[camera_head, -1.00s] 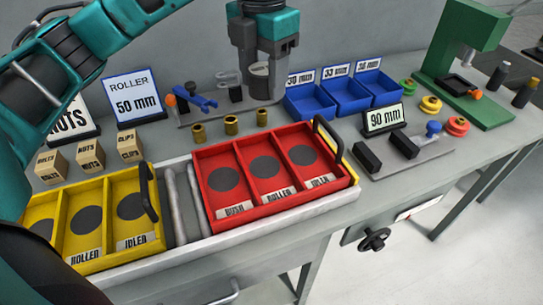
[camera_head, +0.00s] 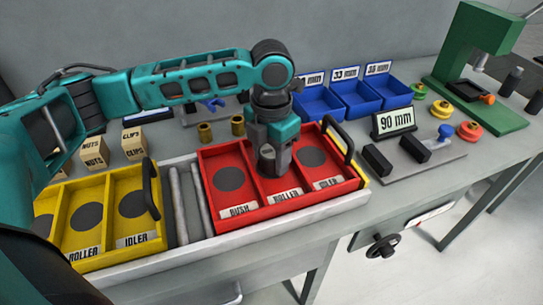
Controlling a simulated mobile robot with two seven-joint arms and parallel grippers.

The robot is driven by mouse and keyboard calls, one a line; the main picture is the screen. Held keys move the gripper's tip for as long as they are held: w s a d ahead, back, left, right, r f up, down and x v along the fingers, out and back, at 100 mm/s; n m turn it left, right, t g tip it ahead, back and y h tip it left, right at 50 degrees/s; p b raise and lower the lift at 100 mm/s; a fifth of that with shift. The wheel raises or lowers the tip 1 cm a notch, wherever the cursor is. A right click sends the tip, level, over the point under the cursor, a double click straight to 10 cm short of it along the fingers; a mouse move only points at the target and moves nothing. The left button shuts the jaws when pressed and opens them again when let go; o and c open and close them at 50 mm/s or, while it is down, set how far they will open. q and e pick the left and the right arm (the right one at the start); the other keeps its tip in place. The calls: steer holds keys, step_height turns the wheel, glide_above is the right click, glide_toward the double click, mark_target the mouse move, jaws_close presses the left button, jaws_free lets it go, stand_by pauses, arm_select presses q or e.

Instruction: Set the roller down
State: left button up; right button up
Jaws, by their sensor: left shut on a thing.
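My left gripper (camera_head: 270,166) points down into the middle compartment, labelled ROLLER, of the red carrier (camera_head: 296,208). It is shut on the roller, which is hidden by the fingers. I cannot tell whether the roller touches the compartment floor. The red carrier's BUSH compartment on the left and IDLER compartment on the right show bare dark round spots. A yellow carrier (camera_head: 110,247) stands at the left with ROLLER and IDLER labels; its visible compartments are empty. My right gripper is not in view.
Two brass bushes (camera_head: 205,132) stand behind the red carrier. Its black handle (camera_head: 338,139) rises at the right end. A 90 mm sign (camera_head: 395,122) and a grey fixture with black blocks (camera_head: 411,149) stand to the right. Blue bins (camera_head: 356,101) are behind.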

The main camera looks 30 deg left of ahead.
mark_target(272, 151)
arm_select(q)
steer(key=shift+f, duration=0.2)
steer(key=o, duration=1.2)
steer(key=shift+f, duration=0.1)
step_height(272, 151, up, 12)
steer(key=p, duration=0.1)
steer(key=shift+r, duration=0.2)
